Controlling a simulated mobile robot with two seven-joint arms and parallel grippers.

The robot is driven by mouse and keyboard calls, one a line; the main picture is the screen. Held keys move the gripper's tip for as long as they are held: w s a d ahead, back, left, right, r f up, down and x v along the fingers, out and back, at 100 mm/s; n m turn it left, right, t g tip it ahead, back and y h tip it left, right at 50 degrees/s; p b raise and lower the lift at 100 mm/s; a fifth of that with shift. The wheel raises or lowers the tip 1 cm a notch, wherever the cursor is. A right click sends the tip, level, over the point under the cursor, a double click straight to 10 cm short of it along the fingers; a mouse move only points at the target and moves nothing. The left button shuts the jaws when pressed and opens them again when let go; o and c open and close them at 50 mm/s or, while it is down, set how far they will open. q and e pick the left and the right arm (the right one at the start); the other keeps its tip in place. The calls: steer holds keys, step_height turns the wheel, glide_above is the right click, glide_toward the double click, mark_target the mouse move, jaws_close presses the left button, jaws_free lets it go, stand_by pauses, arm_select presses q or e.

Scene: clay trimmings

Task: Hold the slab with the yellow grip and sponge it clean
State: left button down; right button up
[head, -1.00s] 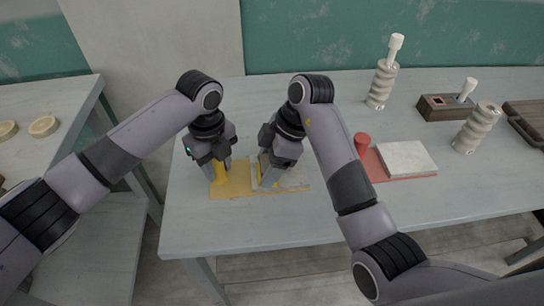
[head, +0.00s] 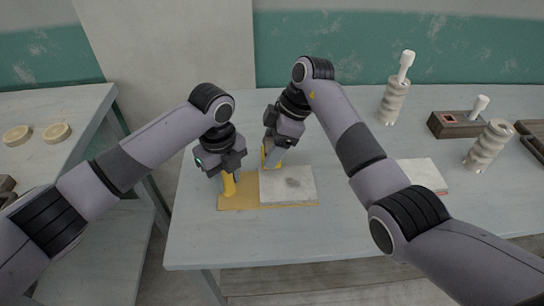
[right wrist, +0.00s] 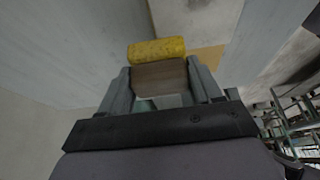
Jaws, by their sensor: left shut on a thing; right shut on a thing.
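A pale slab (head: 300,196) with a grey smudge on top lies flat on the right part of a yellow board (head: 238,204). The yellow upright grip (head: 229,186) stands at the board's left end, left of the slab. My left gripper (head: 226,176) is shut on this grip. My right gripper (head: 268,159) is at the slab's back left edge, shut on the sponge. In the right wrist view the yellow sponge (right wrist: 157,50) has a brown block behind it, between the fingers. Whether the sponge touches the slab I cannot tell.
Another pale slab (head: 422,173) lies to the right, partly behind my right arm. Further right are ribbed pale cylinders (head: 394,103) (head: 487,147) and a dark wooden block (head: 452,126). A side table (head: 60,115) with two round discs stands at left. The table front is clear.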

steer(key=shift+s+r, duration=0.1)
steer(key=shift+r, duration=2.8)
